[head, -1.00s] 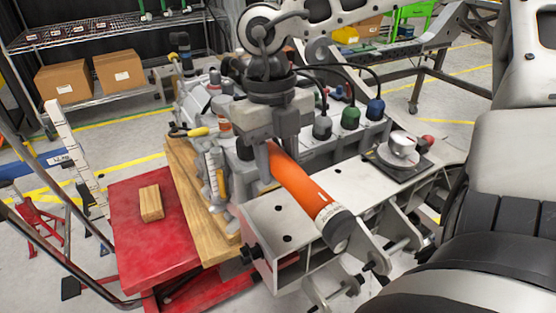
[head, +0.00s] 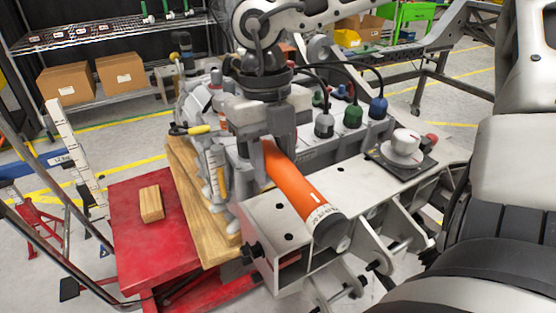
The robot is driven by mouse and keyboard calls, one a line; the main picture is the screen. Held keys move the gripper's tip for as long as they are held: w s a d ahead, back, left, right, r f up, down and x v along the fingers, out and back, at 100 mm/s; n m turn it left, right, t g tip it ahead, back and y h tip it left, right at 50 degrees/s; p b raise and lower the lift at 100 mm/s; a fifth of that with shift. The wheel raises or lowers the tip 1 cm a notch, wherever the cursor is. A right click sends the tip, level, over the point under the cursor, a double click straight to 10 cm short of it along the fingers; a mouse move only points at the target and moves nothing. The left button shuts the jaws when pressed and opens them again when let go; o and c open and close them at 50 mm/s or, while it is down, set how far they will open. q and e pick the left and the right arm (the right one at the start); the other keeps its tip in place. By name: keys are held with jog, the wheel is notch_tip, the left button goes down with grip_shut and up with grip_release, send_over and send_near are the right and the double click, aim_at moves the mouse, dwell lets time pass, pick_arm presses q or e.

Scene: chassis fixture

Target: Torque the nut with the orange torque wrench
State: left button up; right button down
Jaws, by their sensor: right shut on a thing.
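The orange torque wrench (head: 298,187) has a dark grey end cap and slants down to the right over a grey metal bracket with round holes (head: 262,222). My right gripper (head: 262,150) comes down from above and is shut on the wrench near its upper end. The wrench's head end is hidden behind the gripper. A dark bolt-like piece (head: 253,252) sticks out of the bracket's left face; I cannot tell whether it is the nut. My left gripper is not in view.
A red table (head: 145,235) with a wooden block (head: 151,204) and boards is at the left. Capped bottles (head: 353,117) stand behind the bracket, and a white round dial (head: 403,147) sits to the right. Large grey parts fill the right edge.

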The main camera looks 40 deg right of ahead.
jog(key=shift+a, duration=0.35)
jog(key=shift+w+a+f+m+b, duration=0.1)
jog(key=shift+a+m+b, duration=0.2)
jog(key=shift+b, duration=0.1)
jog(key=shift+w+a+m+b, duration=0.15)
jog(key=shift+a+m+b, duration=0.2)
jog(key=shift+a, duration=0.1)
dwell(0.5)
jog(key=shift+w+r+p, duration=0.15)
jog(key=shift+r+p, duration=0.4)
jog(key=shift+r, duration=0.6)
dwell(0.3)
